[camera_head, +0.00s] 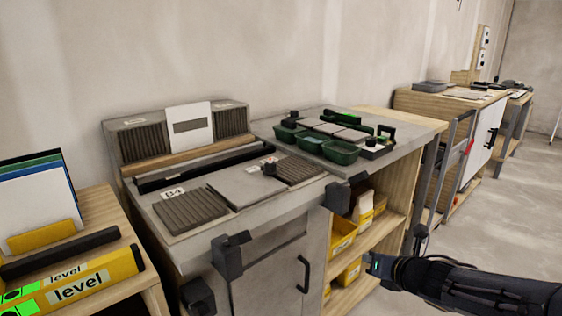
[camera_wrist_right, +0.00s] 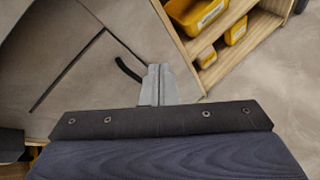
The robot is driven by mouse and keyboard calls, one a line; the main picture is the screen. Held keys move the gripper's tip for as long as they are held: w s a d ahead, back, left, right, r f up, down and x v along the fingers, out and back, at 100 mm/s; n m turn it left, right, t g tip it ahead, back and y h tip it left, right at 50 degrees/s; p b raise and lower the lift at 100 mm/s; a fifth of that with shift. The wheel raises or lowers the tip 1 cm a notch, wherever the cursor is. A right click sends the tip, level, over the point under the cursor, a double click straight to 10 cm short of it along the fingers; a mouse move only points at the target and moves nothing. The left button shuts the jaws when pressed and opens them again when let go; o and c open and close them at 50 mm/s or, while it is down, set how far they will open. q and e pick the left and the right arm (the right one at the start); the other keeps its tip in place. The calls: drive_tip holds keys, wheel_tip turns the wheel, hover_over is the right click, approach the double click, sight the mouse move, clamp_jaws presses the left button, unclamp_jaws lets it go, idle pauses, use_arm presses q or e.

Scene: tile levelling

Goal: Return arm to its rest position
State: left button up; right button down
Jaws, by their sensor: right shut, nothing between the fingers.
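My right arm (camera_head: 470,285) comes in from the lower right in the head view. Its gripper end (camera_head: 378,264) is low, in front of the open shelves and below the bench top, apart from the bench. In the right wrist view the right gripper (camera_wrist_right: 157,82) has its grey fingers together with nothing between them. Beyond them is the grey cabinet door with its black handle (camera_wrist_right: 128,70). My left gripper is not in view.
The grey bench top (camera_head: 240,222) carries ribbed and plain tiles. Green bins (camera_head: 340,152) stand on its right part. Yellow bins (camera_head: 341,236) sit on the wooden shelves. Black blocks (camera_head: 231,255) jut from the bench front. Bare floor (camera_head: 500,220) lies to the right.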

drive_tip(key=s+d+r+m+g+h, duration=0.15)
drive_tip(key=s+d+m+h, duration=0.35)
drive_tip(key=s+m, duration=1.1)
drive_tip(key=s+a+f+m+g+y, duration=0.2)
drive_tip(key=s+a+m+y, duration=0.15)
drive_tip(key=s+m, duration=0.5)
drive_tip(key=s+a+f+m+g+y, duration=0.15)
drive_tip(key=s+a+m, duration=0.4)
drive_tip(key=m, duration=0.65)
wheel_tip(320, 180, up, 27)
drive_tip(key=g+p, duration=0.1)
drive_tip(key=p, duration=2.5)
drive_tip(key=shift+s+d+f, duration=0.15)
drive_tip(key=shift+s, duration=0.15)
